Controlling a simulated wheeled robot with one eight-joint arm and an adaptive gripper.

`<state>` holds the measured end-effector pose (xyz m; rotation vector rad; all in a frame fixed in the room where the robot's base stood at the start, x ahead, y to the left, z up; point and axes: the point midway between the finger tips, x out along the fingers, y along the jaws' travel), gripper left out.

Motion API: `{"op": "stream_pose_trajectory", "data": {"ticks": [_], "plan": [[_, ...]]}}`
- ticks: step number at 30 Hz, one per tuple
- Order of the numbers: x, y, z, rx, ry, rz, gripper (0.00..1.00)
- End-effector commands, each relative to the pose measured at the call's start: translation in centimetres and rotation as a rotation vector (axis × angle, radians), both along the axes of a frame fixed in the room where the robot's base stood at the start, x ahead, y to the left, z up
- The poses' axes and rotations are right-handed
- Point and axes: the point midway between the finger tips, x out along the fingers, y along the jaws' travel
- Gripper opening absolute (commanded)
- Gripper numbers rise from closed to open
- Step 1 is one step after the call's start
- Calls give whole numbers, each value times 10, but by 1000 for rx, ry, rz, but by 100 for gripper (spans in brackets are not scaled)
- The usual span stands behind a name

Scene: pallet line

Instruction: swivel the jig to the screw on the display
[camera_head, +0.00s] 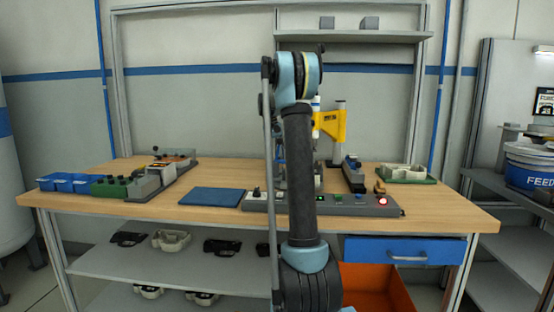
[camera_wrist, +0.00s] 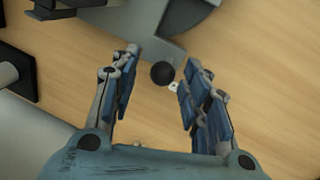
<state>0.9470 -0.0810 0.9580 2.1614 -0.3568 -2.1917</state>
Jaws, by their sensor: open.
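In the wrist view, my gripper (camera_wrist: 160,60) is open, with one blue-padded finger on each side of a black ball knob (camera_wrist: 162,74). The knob is between the fingers with gaps on both sides. It sits at the edge of a grey part (camera_wrist: 150,22), which looks like the jig, though only a piece of it shows. In the head view, my arm hides the gripper and most of the jig area, beside a yellow bracket (camera_head: 332,122). A dark display (camera_head: 545,101) is at the far right; its content is too small to read.
A grey control strip (camera_head: 350,207) with buttons and a red light lies along the front of the wooden bench (camera_head: 150,210). A blue mat (camera_head: 211,197), blue bins (camera_head: 62,182) and a green fixture (camera_head: 110,187) are left. A green tray (camera_head: 408,180) is right.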

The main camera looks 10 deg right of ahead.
Motion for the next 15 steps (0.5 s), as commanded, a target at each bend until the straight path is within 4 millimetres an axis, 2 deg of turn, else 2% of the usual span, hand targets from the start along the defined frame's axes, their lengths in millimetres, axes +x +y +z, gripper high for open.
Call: {"op": "stream_pose_trajectory", "data": {"ticks": [5, 15], "plan": [[1, 4, 21, 0, 0, 0, 42], [3, 16, 84, 0, 1, 0, 42]]}}
